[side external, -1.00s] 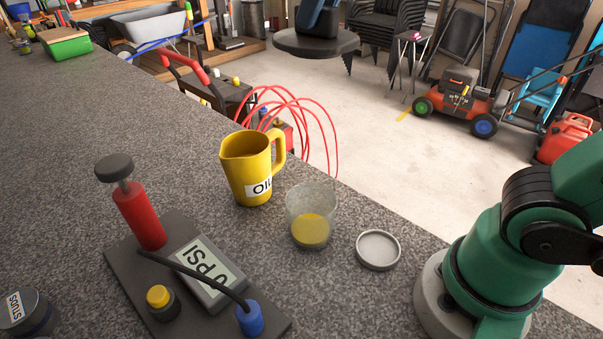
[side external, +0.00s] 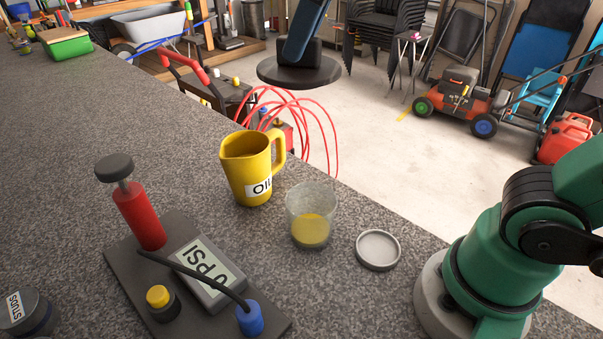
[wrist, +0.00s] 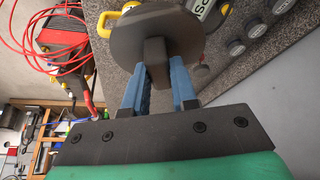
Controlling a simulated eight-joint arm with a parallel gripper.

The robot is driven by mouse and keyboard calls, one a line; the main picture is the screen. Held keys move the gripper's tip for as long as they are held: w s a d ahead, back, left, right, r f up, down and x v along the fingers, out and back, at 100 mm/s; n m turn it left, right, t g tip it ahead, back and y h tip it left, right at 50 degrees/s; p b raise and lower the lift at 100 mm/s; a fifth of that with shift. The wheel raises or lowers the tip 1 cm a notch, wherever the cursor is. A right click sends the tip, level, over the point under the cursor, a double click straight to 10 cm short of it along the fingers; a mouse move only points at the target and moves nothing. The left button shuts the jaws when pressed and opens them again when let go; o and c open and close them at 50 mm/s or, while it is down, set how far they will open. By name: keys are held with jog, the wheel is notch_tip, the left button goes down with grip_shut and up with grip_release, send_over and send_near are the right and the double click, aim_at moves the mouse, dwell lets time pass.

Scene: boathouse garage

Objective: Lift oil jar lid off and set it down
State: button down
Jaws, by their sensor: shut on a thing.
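My gripper (wrist: 157,72) has blue fingers shut on the block-shaped knob of a dark round lid (wrist: 150,22). In the side view, the gripper (side external: 305,30) and the lid (side external: 300,74) are at the top middle, held up in the air with the disc below the fingers. A yellow jug (side external: 247,167) with a handle and a partly visible "OIL" label stands upright on the bench, its top open. The lid is apart from it. In the wrist view, a bit of yellow (wrist: 107,22) shows behind the lid, which hides the rest.
A clear cup (side external: 311,215) with yellow contents and a shallow grey dish (side external: 378,250) stand right of the jug. A pump gauge board (side external: 205,312) with a red cylinder is in front. A jar marked "STUDS" (side external: 25,313) is front left.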

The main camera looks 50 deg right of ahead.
jog(key=s+a+f+n+g, duration=0.1)
jog(key=s+f+n+g, duration=0.1)
jog(key=f+n, duration=0.4)
jog(key=s+a+f+n+g+y, duration=0.1)
jog(key=s+a+f+n+g, duration=0.1)
jog(key=s+f+n, duration=0.3)
jog(key=s+a+f+n+g, duration=0.1)
jog(key=s+f+n+g, duration=0.1)
jog(key=f+n, duration=0.5)
notch_tip(320, 180, down, 3)
jog(key=shift+s+a+r+n+y, duration=0.15)
jog(key=shift+s+n+y, duration=0.25)
jog(key=shift+s, duration=0.5)
jog(key=shift+f, duration=2.45)
jog(key=shift+f, duration=0.75)
